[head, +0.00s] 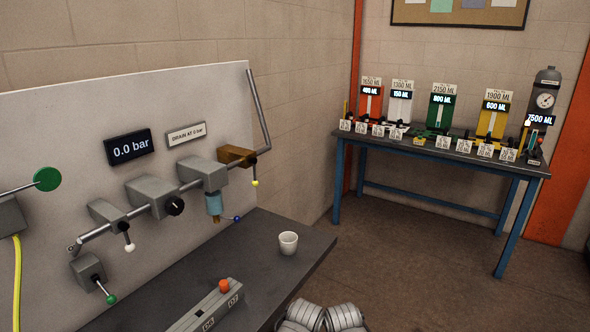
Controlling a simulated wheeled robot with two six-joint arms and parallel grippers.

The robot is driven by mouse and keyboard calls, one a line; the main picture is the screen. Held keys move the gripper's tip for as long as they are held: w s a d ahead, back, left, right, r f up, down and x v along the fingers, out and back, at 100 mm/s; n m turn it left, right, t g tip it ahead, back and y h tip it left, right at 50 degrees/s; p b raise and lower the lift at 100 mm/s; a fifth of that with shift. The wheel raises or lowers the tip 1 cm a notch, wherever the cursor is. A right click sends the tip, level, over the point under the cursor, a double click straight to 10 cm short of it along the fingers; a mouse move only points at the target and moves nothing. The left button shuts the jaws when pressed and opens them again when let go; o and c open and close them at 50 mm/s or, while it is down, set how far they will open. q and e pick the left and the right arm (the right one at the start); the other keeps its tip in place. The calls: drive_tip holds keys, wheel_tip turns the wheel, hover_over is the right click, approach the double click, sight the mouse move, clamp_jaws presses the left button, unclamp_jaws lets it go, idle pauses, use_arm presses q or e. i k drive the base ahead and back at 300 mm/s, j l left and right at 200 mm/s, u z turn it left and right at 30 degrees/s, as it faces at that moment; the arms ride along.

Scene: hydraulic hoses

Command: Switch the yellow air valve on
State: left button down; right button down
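The yellow air valve appears to be the brass-brown block (236,155) at the right end of the pipe on the grey panel. Its short lever hangs straight down and ends in a small yellow ball (255,183). The pressure display (129,147) reads 0.0 bar.
White-knob (129,247) and green-knob (111,299) levers, a black dial (175,206) and a blue-bowled filter (214,203) are nearby. A white cup (288,243) stands on the dark bench (300,262). Unclear grey ribbed parts (322,318) show at the bottom edge.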

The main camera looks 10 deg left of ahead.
sight(254, 183)
drive_tip(key=i+l, duration=0.35)
drive_tip(key=i+l+z, duration=0.1)
drive_tip(key=i+l, duration=0.25)
drive_tip(key=i, duration=0.25)
